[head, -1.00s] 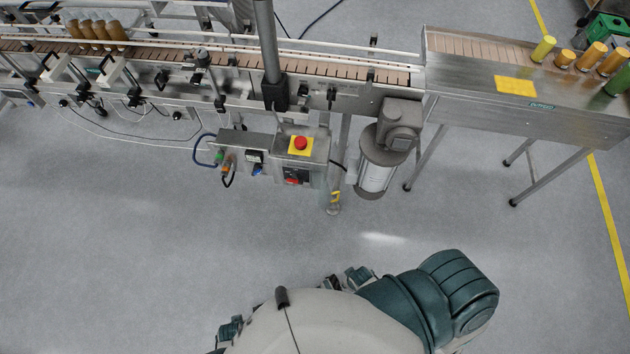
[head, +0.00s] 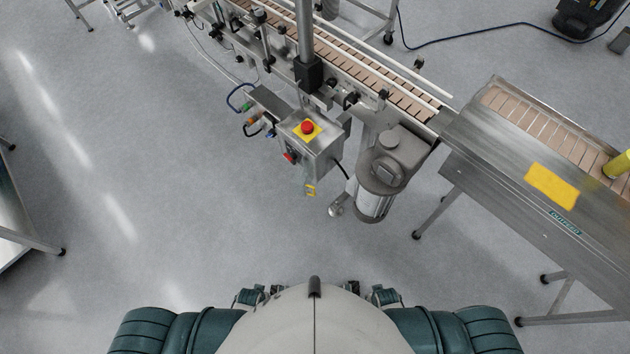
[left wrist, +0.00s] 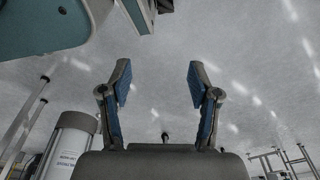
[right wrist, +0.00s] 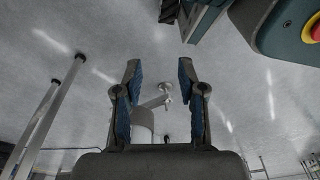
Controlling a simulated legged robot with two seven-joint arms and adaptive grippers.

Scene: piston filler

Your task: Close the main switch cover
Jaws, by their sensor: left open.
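The control box (head: 312,148) hangs on the near side of the conveyor in the head view. A red emergency button on a yellow plate (head: 307,128) is on its top. A small red switch (head: 290,157) shows on its left-facing side. A small clear piece with yellow marks (head: 311,189) hangs low by the box; I cannot tell whether it is the switch cover. My left gripper (left wrist: 158,70) is open and empty in the left wrist view. My right gripper (right wrist: 158,66) is open and empty in the right wrist view. Neither gripper shows in the head view; both appear apart from the box.
A motor (head: 378,178) stands just right of the box. The conveyor (head: 350,64) runs diagonally behind it to a steel table (head: 500,165) at right. Another table (head: 22,238) is at the left edge. The floor between my body and the box is clear.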

